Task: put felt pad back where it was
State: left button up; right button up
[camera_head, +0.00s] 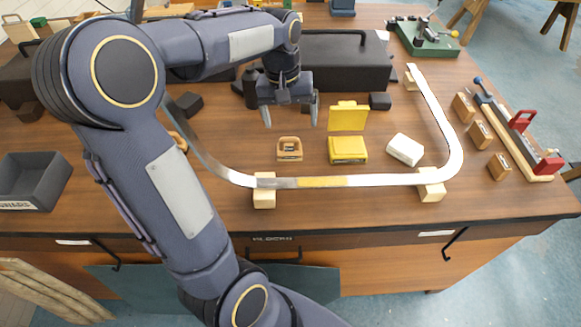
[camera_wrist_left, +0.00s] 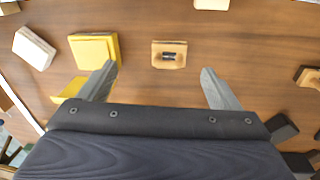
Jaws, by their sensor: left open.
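I cannot tell for sure which piece is the felt pad. A flat yellow block (camera_head: 347,150) lies on the table, with an upright yellow piece (camera_head: 348,117) just behind it; the yellow block also shows in the left wrist view (camera_wrist_left: 94,47). A white block (camera_head: 405,149) lies to their right and shows in the left wrist view (camera_wrist_left: 33,48). A small wooden block (camera_head: 289,155) with a dark metal part on it is left of the yellow block. My left gripper (camera_head: 290,118) is open and empty above the table, behind this wooden block, pointing down. My right gripper is out of view.
A curved metal strip (camera_head: 388,180) on pale blocks surrounds these pieces at the front and sides. A yellow patch (camera_head: 322,181) lies along it. A black case (camera_head: 345,62) stands behind, a dark tray (camera_head: 32,180) at far left, a red-handled clamp (camera_head: 522,122) at right.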

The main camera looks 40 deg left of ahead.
pick_arm(q)
jog(key=s+d+f+m+t+h, duration=0.1)
jog(key=s+d+m+t+h, duration=0.2)
jog(key=s+d, duration=1.1)
jog(key=s+m+t, duration=0.1)
jog(key=s+m, duration=0.1)
jog(key=s, duration=0.1)
jog(key=shift+s+f+t, duration=0.25)
jog(key=shift+s+t, duration=0.05)
jog(key=shift+s, duration=0.05)
